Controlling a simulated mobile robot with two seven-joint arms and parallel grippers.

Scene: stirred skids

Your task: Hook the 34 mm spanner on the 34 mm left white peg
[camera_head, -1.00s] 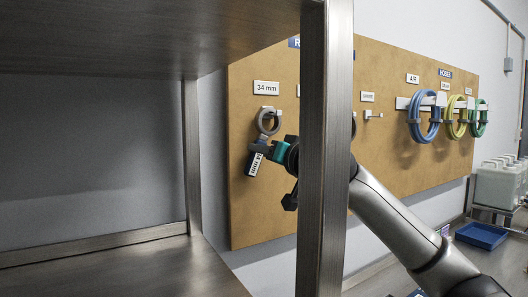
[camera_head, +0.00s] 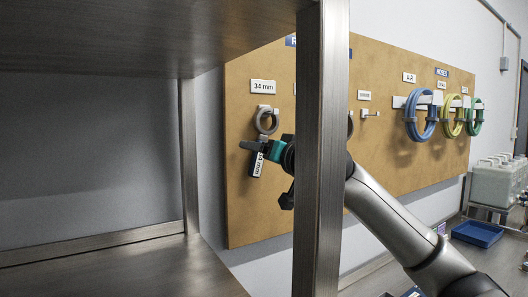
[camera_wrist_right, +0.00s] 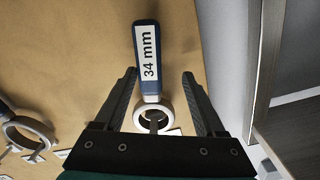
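The 34 mm spanner (camera_head: 266,121) hangs against the brown board under the 34 mm sign (camera_head: 263,86). In the right wrist view its blue handle (camera_wrist_right: 148,55) carries a 34 mm label. Its grey ring is around the white left peg (camera_wrist_right: 156,122), which shows through the ring opening. My right gripper (camera_head: 262,151) is in front of the spanner; in the right wrist view its two fingers (camera_wrist_right: 160,85) are spread on either side, apart from handle and ring. My left gripper is not in view.
A steel shelf post (camera_head: 321,150) stands in front of the board and hides part of my right arm. A second spanner (camera_wrist_right: 30,133) hangs beside the first. An empty peg (camera_head: 370,113) and coiled hoses (camera_head: 421,115) are farther right.

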